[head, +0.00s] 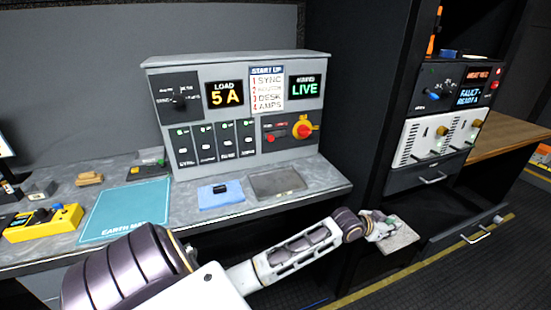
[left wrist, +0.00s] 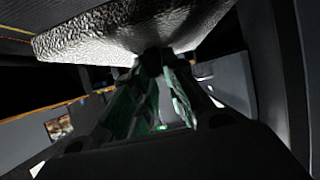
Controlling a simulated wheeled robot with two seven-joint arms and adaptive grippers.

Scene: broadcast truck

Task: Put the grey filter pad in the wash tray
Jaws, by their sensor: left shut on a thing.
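My left gripper (head: 380,226) reaches out to the right, beyond the desk's right end and in front of the equipment rack. It is shut on the grey filter pad (head: 400,239), a flat light-grey square held by its edge. In the left wrist view the pad (left wrist: 130,32) is a rough, shiny grey slab across the top, with the green-lined fingers (left wrist: 152,65) meeting at its edge. A shallow grey rectangular tray (head: 277,182), which looks like the wash tray, lies on the desk below the panel's red switch. My right gripper is out of view.
The desk (head: 240,207) also holds a blue cloth-like piece (head: 220,195) with a black item on it, a teal mat (head: 125,210) and a yellow box (head: 42,224). A control panel (head: 235,110) stands behind. The rack (head: 430,140) has a drawer (head: 470,236) low down.

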